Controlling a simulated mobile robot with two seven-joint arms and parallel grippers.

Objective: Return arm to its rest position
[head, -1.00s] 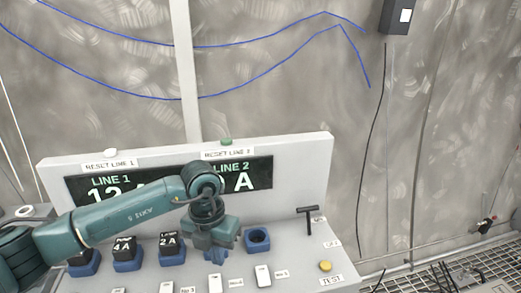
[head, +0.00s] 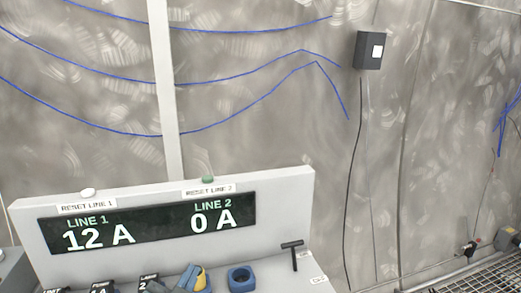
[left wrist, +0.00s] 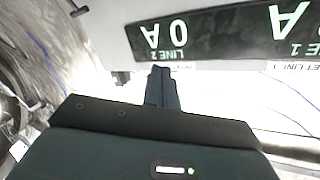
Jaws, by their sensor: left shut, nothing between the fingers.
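My left gripper (left wrist: 161,88) shows in the left wrist view with its grey-blue fingers together and nothing between them. The console's display appears upside down beyond the fingertips. The rest of the arm is out of the head view. My right gripper is not in view.
The console display (head: 147,227) reads 12 A for line 1 and 0 A for line 2. Near it are an empty blue socket (head: 241,279), a black T-handle (head: 293,253), a white button (head: 88,192) and a green button (head: 208,180). Blue cables run along the wall.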

